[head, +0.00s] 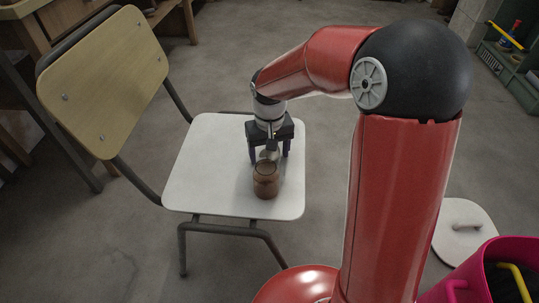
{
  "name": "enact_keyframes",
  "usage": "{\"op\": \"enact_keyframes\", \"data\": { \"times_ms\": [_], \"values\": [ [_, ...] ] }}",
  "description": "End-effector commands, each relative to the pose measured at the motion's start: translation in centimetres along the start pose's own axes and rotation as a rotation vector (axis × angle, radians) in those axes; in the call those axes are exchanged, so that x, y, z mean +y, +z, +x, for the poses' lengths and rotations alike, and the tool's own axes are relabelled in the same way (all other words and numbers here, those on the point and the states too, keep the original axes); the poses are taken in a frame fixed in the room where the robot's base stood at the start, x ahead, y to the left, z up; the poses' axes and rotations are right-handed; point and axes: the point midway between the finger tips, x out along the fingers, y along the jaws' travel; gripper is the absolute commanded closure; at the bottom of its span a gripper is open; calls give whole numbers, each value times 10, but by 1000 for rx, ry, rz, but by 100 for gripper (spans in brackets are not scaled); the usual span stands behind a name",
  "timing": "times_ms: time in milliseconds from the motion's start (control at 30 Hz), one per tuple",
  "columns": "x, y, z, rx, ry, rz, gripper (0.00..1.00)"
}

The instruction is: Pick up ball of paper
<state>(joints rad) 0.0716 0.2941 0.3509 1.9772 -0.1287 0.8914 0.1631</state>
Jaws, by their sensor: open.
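My gripper (269,156) points down over the white chair seat (205,180), with its two dark fingers apart. A small pale, greyish shape (268,156) shows between the fingers, just behind a brown jar. It may be the ball of paper, but it is too small and too hidden to be sure. The brown jar (266,181) stands upright on the seat, in front of the gripper and nearer to me. It hides part of what lies behind it. I cannot tell whether the fingers touch the pale shape.
The chair's wooden backrest (104,80) rises at the left. A pink bucket (487,277) holding something yellow stands at the lower right, near a white lid-like disc (463,231). A green crate (508,72) with bottles is at the right edge. The seat's left part is bare.

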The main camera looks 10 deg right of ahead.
Motion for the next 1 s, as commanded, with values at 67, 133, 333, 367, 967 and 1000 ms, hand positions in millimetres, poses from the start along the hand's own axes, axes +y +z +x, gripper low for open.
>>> {"op": "enact_keyframes", "data": {
  "times_ms": [67, 133, 333, 367, 967, 1000],
  "values": [
    [0, 0, 0, 0, 0, 0, 29],
    [0, 0, 0, 0, 0, 0, 31],
    [0, 0, 0, 0, 0, 0, 57],
    [0, 0, -1, 0, 0, 0, 61],
    [0, 0, -18, 2, 0, 0, 77],
    [0, -1, -24, 4, 0, 0, 77]
  ]
}}
